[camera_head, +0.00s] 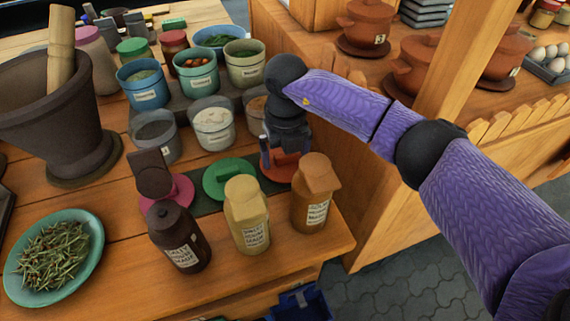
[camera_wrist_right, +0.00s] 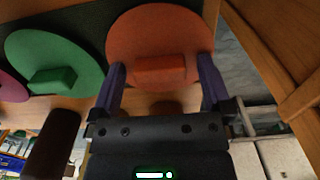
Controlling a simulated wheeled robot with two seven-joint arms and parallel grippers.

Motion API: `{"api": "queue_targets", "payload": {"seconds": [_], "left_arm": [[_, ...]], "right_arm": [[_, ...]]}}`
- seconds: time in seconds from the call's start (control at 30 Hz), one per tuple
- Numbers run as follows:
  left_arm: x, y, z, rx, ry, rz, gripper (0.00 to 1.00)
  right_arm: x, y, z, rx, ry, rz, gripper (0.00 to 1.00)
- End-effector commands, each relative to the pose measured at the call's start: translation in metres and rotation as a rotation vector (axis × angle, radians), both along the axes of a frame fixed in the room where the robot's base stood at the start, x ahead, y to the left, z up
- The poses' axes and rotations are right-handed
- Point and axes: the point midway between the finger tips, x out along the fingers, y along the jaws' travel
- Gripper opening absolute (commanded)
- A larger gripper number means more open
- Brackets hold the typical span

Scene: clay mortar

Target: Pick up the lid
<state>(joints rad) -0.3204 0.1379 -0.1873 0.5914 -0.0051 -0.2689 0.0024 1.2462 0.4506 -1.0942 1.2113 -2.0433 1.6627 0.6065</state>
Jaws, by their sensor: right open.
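Three round lids lie in a row on a dark strip on the table: a pink lid (camera_head: 178,189), a green lid (camera_head: 229,176) and an orange lid (camera_head: 277,170). My right gripper (camera_head: 284,152) is over the orange lid and points down. In the right wrist view its open fingers (camera_wrist_right: 161,72) stand to either side of the block handle of the orange lid (camera_wrist_right: 155,30), with nothing gripped. Whether the fingertips touch the lid is unclear. The green lid (camera_wrist_right: 50,45) lies to the left there.
Bottles in dark brown (camera_head: 178,237), yellow (camera_head: 247,218) and orange-brown (camera_head: 314,195) stand in front of the lids. Several spice cups (camera_head: 212,125) stand behind. A mortar (camera_head: 50,125) and a green plate of herbs (camera_head: 92,262) are at left.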

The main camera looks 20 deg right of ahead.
Motion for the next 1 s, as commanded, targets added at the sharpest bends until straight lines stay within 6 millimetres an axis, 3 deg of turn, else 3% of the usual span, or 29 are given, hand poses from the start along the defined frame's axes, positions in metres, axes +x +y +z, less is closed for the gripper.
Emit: {"api": "queue_targets", "payload": {"seconds": [0.1,0.5,0.77,1.0], "left_arm": [[0.0,0.001,0.001,0.001,0.0,0.0,0.59],[0.007,0.005,0.001,0.007,-0.011,-0.003,0.59],[0.011,0.005,0.003,0.009,-0.017,-0.003,0.59],[0.015,0.005,0.029,0.005,-0.04,-0.006,0.59]], "right_arm": [[0.0,0.0,0.002,0.0,-0.001,0.0,0.98],[0.0,0.0,0.002,0.0,0.0,0.0,0.13],[0.0,0.0,0.008,0.0,-0.002,0.0,0.11],[0.001,0.0,0.073,0.0,-0.007,0.0,0.11]]}}
